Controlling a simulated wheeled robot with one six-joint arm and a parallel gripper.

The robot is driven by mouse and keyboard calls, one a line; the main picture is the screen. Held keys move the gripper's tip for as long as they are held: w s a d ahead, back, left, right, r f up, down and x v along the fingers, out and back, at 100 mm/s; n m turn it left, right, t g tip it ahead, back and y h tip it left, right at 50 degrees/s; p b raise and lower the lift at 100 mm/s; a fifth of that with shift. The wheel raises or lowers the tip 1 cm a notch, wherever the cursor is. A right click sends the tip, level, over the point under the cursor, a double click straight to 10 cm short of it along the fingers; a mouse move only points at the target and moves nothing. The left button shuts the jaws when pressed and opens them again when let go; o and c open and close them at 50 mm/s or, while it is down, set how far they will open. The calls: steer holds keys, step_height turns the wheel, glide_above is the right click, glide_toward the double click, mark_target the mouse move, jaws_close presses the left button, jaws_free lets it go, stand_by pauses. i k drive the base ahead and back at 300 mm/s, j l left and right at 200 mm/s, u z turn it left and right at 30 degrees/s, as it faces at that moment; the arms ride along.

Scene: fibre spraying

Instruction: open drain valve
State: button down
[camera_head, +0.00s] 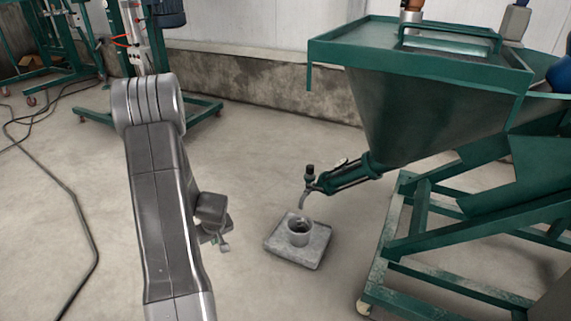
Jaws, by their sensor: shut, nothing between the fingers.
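The drain valve (310,178) sits at the low end of the green outlet (350,176) below the hopper. It has a dark knob on top and a short curved spout (303,199) that points down. I cannot tell from this view whether the valve is open or shut. A small cup (299,231) stands below the spout on a grey square slab (285,251). My gripper (223,244) shows small beside my arm, to the left of the slab and apart from the valve. It is shut and holds nothing; my arm hides part of it.
The green hopper (395,115) stands on a wheeled green frame (425,245) at the right. A black cable (75,210) lies on the floor at the left. Green wheeled stands (95,113) are at the back left, before a low wall (250,85). Floor around the slab is clear.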

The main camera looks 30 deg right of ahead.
mark_target(308, 186)
steer(key=i+z, duration=0.5)
steer(key=i+j+z, duration=0.3)
steer(key=i+z, duration=0.5)
steer(key=i+j+z, duration=0.15)
steer(key=z, duration=0.25)
steer(key=i+j+z, duration=0.35)
steer(key=i+l, duration=0.05)
steer(key=l, duration=0.05)
